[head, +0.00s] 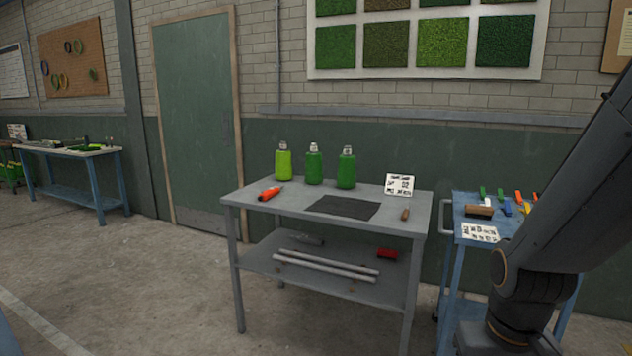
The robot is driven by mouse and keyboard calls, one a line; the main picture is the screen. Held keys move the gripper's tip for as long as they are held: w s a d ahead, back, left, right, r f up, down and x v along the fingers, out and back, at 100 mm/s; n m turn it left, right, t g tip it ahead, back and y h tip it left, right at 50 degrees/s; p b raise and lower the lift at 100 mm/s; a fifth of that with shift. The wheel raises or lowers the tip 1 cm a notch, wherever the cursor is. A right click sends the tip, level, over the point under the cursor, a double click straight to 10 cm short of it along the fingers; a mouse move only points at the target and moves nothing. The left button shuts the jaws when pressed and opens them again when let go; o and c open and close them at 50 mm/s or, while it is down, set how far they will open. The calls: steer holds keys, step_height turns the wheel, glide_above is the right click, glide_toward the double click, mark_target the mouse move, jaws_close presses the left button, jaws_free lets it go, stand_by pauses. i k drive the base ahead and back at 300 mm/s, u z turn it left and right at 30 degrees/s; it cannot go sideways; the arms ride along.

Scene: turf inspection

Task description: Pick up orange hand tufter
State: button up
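The orange hand tufter (269,193) lies on the left part of the grey metal table's top (290,206), near its left edge. It looks orange-red with a darker tip. Nothing covers it. My arm stands at the right side of the picture, well apart from the tufter. My gripper is outside the view.
Three green bottles (314,164) stand behind the tufter. A dark mat (343,207), a card (399,185) and a small brown-handled tool (405,214) share the top. White tubes (325,263) lie on the lower shelf. A blue cart (467,238) stands right. Floor in front is clear.

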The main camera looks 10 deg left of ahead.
mark_target(273, 191)
steer(key=u, duration=0.5)
steer(key=k, duration=0.65)
steer(key=u, duration=1)
steer(key=i, duration=3)
steer(key=z, duration=0.75)
steer(key=i, duration=1)
steer(key=z, duration=1.3)
steer(key=i, duration=0.6)
steer(key=z, duration=0.35)
